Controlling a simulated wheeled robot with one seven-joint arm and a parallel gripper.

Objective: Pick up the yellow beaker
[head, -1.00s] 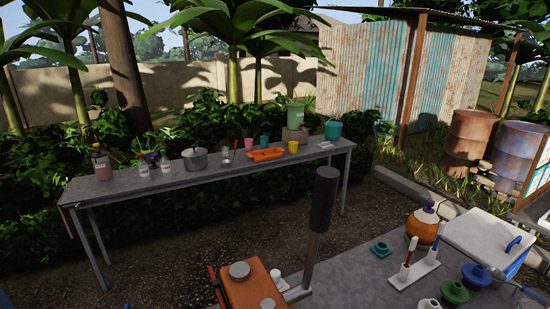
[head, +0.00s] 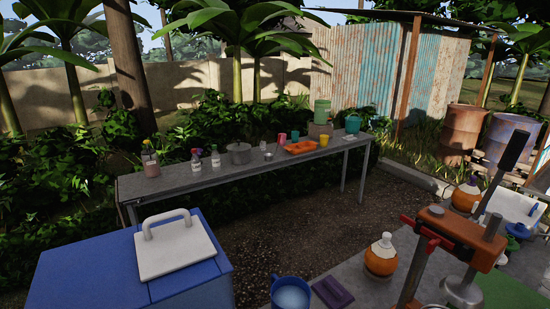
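The yellow beaker (head: 324,141) stands upright on the long grey table (head: 172,183), toward its right end. It is small and far off in the head view. It stands just right of an orange tray (head: 300,147), and nothing seems to cover it. A red-pink cup (head: 282,139) and a teal cup (head: 295,136) stand behind the tray, to the left of the beaker. My gripper is not in view.
A pot (head: 239,154) and several bottles stand further left on the table. A blue cooler with a white lid (head: 176,246), a blue mug (head: 290,293) and an orange press (head: 462,232) fill the foreground. Bare ground (head: 270,222) lies between.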

